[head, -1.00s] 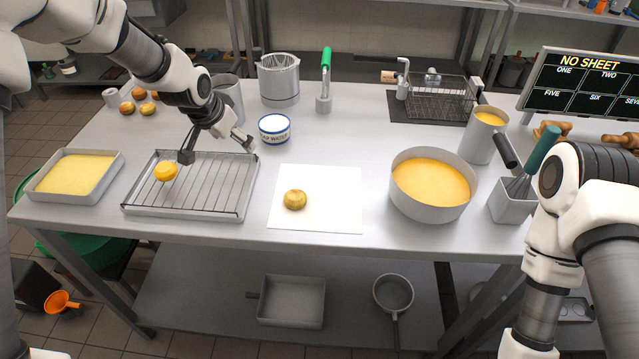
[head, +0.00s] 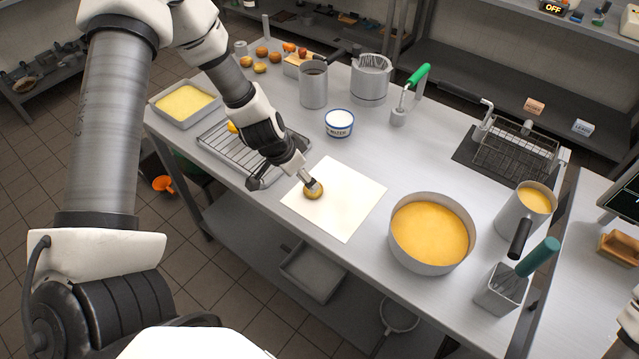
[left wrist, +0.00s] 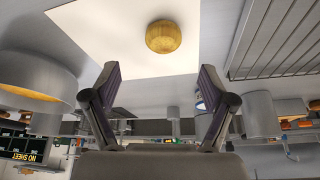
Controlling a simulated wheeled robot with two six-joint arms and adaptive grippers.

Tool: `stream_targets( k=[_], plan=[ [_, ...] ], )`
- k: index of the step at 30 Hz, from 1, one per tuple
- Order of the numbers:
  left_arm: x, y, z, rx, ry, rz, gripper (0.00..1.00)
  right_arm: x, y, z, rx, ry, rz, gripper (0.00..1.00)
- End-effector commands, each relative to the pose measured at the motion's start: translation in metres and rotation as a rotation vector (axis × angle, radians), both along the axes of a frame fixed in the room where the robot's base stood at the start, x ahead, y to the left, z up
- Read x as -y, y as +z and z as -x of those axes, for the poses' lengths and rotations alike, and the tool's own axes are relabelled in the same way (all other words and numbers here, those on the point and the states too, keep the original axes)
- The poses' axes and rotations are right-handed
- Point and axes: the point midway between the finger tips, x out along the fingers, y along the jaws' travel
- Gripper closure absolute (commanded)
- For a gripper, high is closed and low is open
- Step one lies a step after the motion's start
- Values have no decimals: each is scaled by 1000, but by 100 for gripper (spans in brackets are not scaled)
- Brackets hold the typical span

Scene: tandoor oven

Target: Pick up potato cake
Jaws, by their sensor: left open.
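A round golden-brown potato cake (head: 313,191) lies on a white sheet (head: 345,205) on the steel table. In the left wrist view the cake (left wrist: 164,37) is whole and lies beyond the fingertips, roughly centred between them. My left gripper (head: 285,182) is open and empty above the near side of the rack and the sheet; one finger overlaps the cake's upper edge in the head view. Its two spread fingers (left wrist: 162,82) show clearly in the left wrist view, with a gap to the cake. My right gripper is out of view.
A wire rack tray (head: 222,150) with a yellow cake (head: 232,127) stands left, partly behind my arm. A tray of yellow batter (head: 186,103), a blue-rimmed bowl (head: 339,123) and a large yellow-filled pan (head: 432,233) surround the sheet. The sheet's right part is clear.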

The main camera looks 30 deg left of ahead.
Motion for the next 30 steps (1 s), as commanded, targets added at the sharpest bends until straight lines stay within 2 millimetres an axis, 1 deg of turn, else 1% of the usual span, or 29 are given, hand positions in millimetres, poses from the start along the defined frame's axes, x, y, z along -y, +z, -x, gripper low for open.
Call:
stream_targets(
  k=[2, 4, 8, 12, 15, 18, 24, 26, 27, 29, 30],
  plan=[
    [1, -8, -1, -4, -2, -1, 16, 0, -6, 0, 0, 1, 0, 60],
    [2, -20, -4, -4, -2, -2, 16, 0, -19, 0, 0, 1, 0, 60],
    [4, -37, -12, -2, -4, -2, 16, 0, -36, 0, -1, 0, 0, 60],
    [6, -60, -24, -2, -5, -3, 16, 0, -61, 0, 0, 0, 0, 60],
    [8, -72, -29, -2, -3, -2, 16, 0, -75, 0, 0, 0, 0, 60],
    [9, -73, -32, -3, -2, -1, 16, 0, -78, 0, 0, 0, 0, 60],
    [9, -70, -32, -3, -1, 0, 16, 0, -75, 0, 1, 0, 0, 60],
    [9, -70, -32, -3, -1, 0, 38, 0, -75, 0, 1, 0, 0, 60],
    [9, -70, -32, -3, -1, 0, 52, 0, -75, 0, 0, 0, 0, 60],
    [9, -70, -32, -3, -1, 0, 73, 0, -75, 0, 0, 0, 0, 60],
    [9, -70, -32, -3, -1, 0, 81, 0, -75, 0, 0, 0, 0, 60]
  ],
)
